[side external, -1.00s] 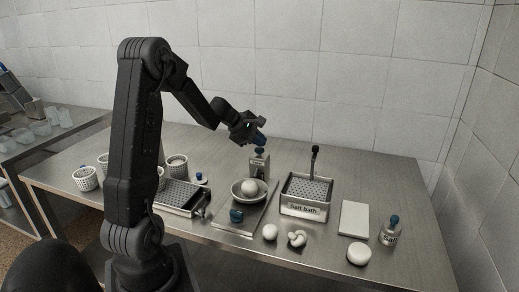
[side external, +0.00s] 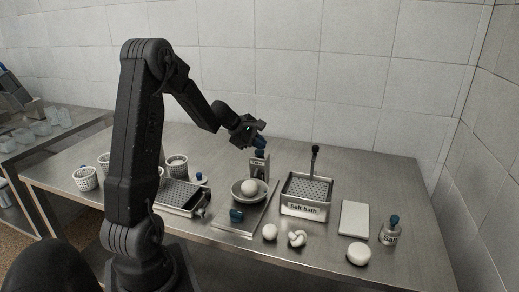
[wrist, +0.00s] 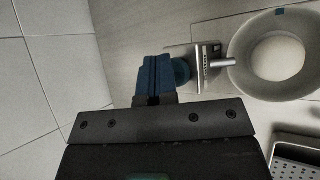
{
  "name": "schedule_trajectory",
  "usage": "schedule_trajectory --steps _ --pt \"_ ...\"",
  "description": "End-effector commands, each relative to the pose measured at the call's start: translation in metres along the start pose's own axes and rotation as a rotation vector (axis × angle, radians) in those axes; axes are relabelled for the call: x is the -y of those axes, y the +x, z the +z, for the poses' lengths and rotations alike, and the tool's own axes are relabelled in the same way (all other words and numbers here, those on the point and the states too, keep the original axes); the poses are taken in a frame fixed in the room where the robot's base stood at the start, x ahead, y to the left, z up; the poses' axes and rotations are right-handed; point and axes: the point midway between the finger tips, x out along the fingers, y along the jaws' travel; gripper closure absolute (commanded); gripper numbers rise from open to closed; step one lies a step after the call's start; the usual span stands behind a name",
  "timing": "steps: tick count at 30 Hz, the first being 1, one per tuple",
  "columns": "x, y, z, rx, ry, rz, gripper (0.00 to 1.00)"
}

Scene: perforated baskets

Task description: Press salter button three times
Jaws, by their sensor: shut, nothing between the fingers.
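The salter (side external: 260,168) is a small upright box on the metal table, with a blue button (side external: 259,153) on top. In the wrist view the salter (wrist: 208,68) shows from above, its blue button (wrist: 182,71) just right of my fingertips. My gripper (side external: 260,142) is shut and empty, its blue fingertips just above the button; it also shows in the wrist view (wrist: 153,62). I cannot tell whether the fingertips touch the button. A bowl (side external: 238,195) with a white ball (side external: 249,187) stands in front of the salter; the salter's spout reaches over the bowl's rim.
A salt bath tray (side external: 304,209) with an upright handle stands right of the salter. A white board (side external: 354,218), a salt bottle (side external: 390,232) and white cheese pieces (side external: 297,239) lie farther right and in front. Perforated baskets (side external: 85,179) stand at left.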

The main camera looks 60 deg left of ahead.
Motion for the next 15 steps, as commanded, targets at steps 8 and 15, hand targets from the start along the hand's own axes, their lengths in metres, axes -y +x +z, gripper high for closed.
schedule_trajectory --steps 8,15 --pt "0.0014 0.0012 -0.0008 0.0 -0.002 -0.002 1.0" --pt "-0.001 -0.0021 0.0013 0.0 -0.002 -0.002 1.0"
